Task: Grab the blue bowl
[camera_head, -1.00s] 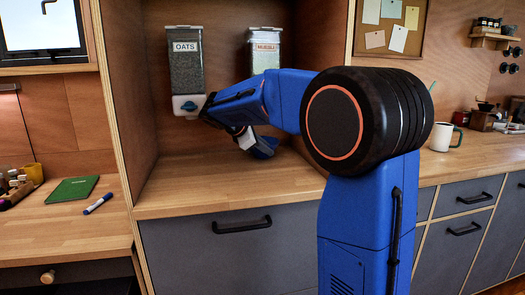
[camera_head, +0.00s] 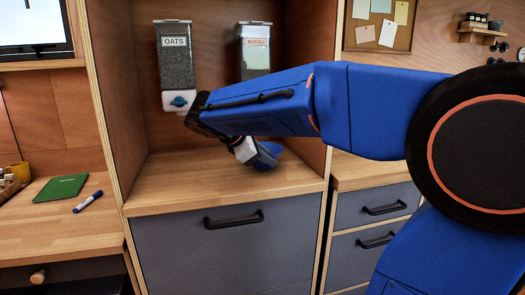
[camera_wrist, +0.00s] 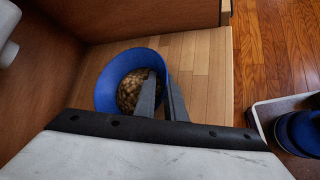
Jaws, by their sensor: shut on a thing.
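The blue bowl (camera_wrist: 104,83) holds brown cereal-like pieces and shows in the wrist view. My gripper (camera_wrist: 163,80) is shut on its right rim, with one finger inside the bowl and one outside. In the head view the blue bowl (camera_head: 267,157) shows partly behind my gripper (camera_head: 248,153), in the wooden alcove. I cannot tell whether the bowl rests on the counter or is slightly raised.
An OATS dispenser (camera_head: 176,60) and a muesli dispenser (camera_head: 255,52) hang on the alcove's back wall. The alcove counter (camera_head: 180,182) is clear in front. A green book (camera_head: 62,188) and a marker (camera_head: 88,202) lie on the left desk.

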